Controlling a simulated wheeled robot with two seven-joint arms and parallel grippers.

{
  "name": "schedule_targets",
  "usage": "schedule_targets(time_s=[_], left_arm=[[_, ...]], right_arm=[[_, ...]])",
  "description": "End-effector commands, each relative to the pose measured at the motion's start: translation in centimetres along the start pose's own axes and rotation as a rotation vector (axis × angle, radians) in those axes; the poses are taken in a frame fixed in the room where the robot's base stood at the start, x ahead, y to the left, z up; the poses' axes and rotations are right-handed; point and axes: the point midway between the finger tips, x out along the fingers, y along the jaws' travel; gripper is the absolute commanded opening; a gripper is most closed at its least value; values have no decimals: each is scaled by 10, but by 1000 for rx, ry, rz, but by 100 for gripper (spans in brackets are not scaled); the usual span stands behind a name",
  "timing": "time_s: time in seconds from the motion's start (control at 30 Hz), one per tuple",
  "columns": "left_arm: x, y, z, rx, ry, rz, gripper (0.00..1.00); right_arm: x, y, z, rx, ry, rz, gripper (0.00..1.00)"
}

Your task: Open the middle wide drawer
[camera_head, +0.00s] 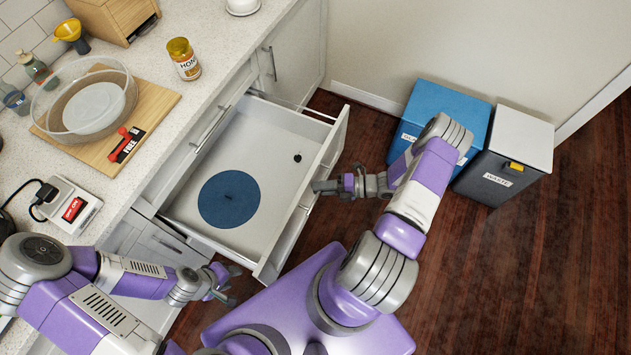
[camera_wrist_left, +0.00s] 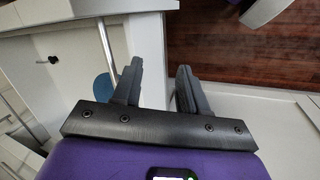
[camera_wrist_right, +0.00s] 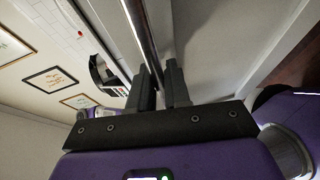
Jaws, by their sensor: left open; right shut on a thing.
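The wide white drawer (camera_head: 262,137) stands pulled out from the cabinet, its inside showing. A blue round mat (camera_head: 229,199) and a small dark item (camera_head: 297,157) lie in it. My right gripper (camera_head: 322,187) is at the outer face of the drawer front, shut on its metal bar handle, which runs between the fingers in the right wrist view (camera_wrist_right: 145,45). My left gripper (camera_head: 222,288) is open and empty near the drawer's near front corner. In the left wrist view the drawer front (camera_wrist_left: 147,50) shows beyond and between its fingers; I cannot tell the gap.
Above the drawer, the countertop (camera_head: 217,47) holds a cutting board with a glass bowl (camera_head: 82,100), a jar (camera_head: 183,59) and a scale-like device (camera_head: 68,205). A blue bin (camera_head: 440,108) and a grey waste bin (camera_head: 505,155) stand by the wall. The wooden floor at right is clear.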

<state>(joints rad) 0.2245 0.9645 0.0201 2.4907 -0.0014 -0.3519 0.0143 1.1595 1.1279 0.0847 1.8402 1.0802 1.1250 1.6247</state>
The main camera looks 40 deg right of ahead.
Motion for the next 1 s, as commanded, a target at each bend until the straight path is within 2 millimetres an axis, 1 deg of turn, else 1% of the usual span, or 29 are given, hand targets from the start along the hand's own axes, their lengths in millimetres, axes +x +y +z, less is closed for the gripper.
schedule_targets(time_s=[0.5, 0.53, 0.57, 0.87, 0.97, 1.0], left_arm=[[0, 0, 0, -1, 0, 0, 43], [0, 0, 0, -1, 0, 0, 43], [0, 0, 0, -1, 0, 0, 43], [0, 0, 0, -1, 0, 0, 43], [-1, 0, 0, -1, 0, 0, 43], [-1, 0, 0, -1, 0, 0, 43]], right_arm=[[-2, 0, -1, -7, 12, -3, 0], [-2, 0, -1, -7, 12, -3, 19], [-2, 0, -1, -7, 12, -3, 23], [-3, 0, -2, -5, 13, -3, 23], [-11, 0, -1, -5, 11, -4, 23], [-17, 0, 0, -5, 10, -5, 23]])
